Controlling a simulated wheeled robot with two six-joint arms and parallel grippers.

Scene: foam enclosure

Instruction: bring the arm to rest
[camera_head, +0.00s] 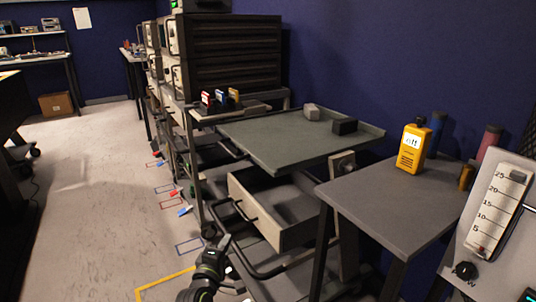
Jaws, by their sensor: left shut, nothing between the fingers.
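My left gripper (222,244) shows at the bottom centre, on a dark arm rising from the lower edge. Its fingers are shut and empty. It is in front of the cart, low and left of the open drawer (262,222). A gap between the gripper and the drawer's handle is hard to judge. My right gripper is not in view.
A green-grey tray top (275,141) holds two small blocks. A grey table (383,205) at right bears a yellow device (413,147) and bottles. A gauge panel (490,215) stands at far right. Open floor (95,215) lies to the left.

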